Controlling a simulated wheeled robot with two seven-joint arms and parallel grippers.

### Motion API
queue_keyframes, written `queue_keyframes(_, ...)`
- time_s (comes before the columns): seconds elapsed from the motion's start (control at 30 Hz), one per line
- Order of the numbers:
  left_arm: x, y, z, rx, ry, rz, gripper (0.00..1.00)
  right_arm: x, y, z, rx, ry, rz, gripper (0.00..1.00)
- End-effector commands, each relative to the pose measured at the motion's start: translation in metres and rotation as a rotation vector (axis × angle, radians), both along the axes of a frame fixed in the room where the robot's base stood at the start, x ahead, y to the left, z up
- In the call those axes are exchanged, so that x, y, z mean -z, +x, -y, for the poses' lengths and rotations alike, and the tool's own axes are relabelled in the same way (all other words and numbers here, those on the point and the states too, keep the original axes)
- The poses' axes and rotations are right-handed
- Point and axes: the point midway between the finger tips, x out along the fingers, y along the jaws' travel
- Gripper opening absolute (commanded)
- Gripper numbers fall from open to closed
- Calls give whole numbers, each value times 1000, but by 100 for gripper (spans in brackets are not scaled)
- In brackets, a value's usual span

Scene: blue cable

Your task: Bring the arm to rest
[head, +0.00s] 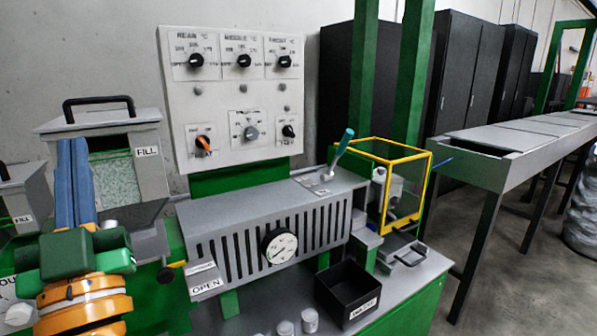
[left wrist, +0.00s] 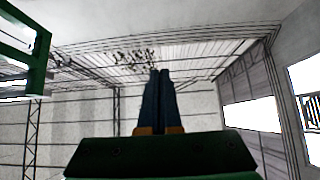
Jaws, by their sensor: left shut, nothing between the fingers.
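My left gripper (head: 73,172) is at the left of the head view, on an orange and green wrist. Its blue fingers point upward, are closed together and hold nothing. My right gripper is not in view. A short piece of blue cable (head: 442,162) appears to stick out beside the yellow-framed guard at the right.
A control panel (head: 235,95) with several knobs stands behind the grey vented machine (head: 270,225) with its gauge (head: 279,246). A teal-handled lever (head: 342,146), yellow-framed guard (head: 428,185) and black bin (head: 347,291) are to the right. A long grey conveyor (head: 510,140) runs behind.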

Motion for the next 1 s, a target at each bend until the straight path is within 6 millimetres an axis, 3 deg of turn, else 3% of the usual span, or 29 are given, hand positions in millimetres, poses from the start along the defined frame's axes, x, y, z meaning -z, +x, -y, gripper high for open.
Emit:
queue_keyframes(0.27, 47, 30, 1, 45, -31, -178, 0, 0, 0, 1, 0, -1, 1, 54)
queue_keyframes(0.47, 101, 53, 3, 90, -67, -369, 0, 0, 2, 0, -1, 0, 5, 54)
queue_keyframes(0.67, 196, 70, 10, 156, -124, -682, 0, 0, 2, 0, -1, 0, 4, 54)
queue_keyframes(0.77, 261, 66, 16, 196, -163, -893, 0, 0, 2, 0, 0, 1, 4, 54)
queue_keyframes(0.9, 367, 31, 30, 260, -229, -1254, 0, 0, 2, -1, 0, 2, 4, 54)
queue_keyframes(1.0, 424, -7, 39, 298, -271, -1481, 0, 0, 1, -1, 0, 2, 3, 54)
